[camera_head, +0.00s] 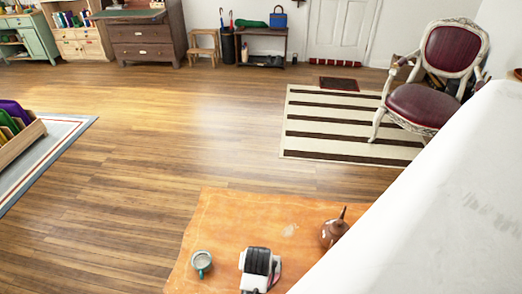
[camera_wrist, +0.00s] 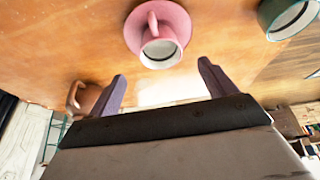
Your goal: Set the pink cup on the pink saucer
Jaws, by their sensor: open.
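In the wrist view, the pink cup (camera_wrist: 160,50) appears to sit on the pink saucer (camera_wrist: 178,20), its handle lying over the saucer in the picture. The cup's rim overlaps the saucer's near edge, and much of the saucer is bare. My gripper (camera_wrist: 162,70) is open, with its two purple fingers apart and nothing between them. The cup and saucer lie just beyond the fingertips. In the head view, the end of my arm (camera_head: 260,266) is over the orange table, and neither the cup nor the saucer can be seen there.
The orange tabletop (camera_head: 225,225) carries a teal cup (camera_head: 202,260) left of my arm and a brown jug (camera_head: 334,232) to its right. The teal cup (camera_wrist: 290,14) and brown jug (camera_wrist: 86,97) also show in the wrist view. Bare tabletop lies beyond my arm.

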